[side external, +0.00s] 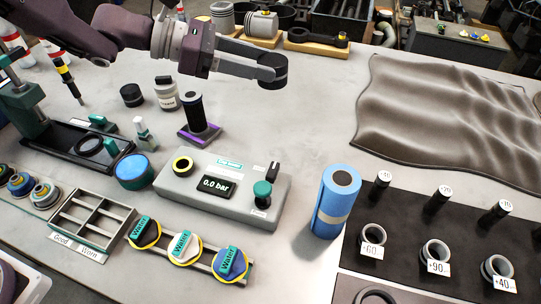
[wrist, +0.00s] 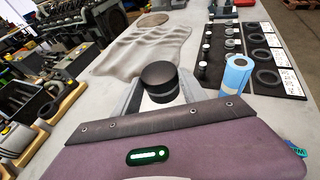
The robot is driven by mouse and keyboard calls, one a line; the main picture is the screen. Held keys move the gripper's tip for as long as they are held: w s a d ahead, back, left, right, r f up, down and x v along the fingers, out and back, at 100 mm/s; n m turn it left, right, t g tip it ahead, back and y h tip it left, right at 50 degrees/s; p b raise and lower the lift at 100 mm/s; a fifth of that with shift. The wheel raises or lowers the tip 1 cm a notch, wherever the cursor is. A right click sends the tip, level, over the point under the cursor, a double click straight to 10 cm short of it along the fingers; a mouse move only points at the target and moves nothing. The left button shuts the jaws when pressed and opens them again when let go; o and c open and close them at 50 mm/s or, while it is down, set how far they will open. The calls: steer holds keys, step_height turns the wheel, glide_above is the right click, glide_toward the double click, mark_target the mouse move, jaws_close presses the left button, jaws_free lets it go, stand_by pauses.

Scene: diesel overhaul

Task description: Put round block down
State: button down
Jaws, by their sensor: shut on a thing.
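The round block (side external: 272,66) is a short black cylinder. My gripper (side external: 268,78) is shut on it and holds it above the pale bench top, in the upper middle of the side view. In the wrist view the round block (wrist: 159,76) sits between the two fingertips of my gripper (wrist: 160,94), its dark flat top showing. Its underside is hidden there by the gripper body. The block looks clear of the bench and touches only the fingers.
A grey gauge box (side external: 222,190) reading 0.0 bar and a blue paper roll (side external: 336,202) stand below. A rippled dark cloth (side external: 445,115) lies at right. A black part (side external: 132,95) and a white jar (side external: 166,94) stand at left. Bare bench (side external: 310,125) lies between.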

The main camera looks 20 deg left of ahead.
step_height(320, 180, down, 18)
steer(key=shift+f, duration=0.15)
stand_by(0.4)
steer(key=shift+f, duration=0.4)
steer(key=shift+f, duration=0.2)
steer(key=c, duration=0.6)
jaws_free()
steer(key=shift+f, duration=0.1)
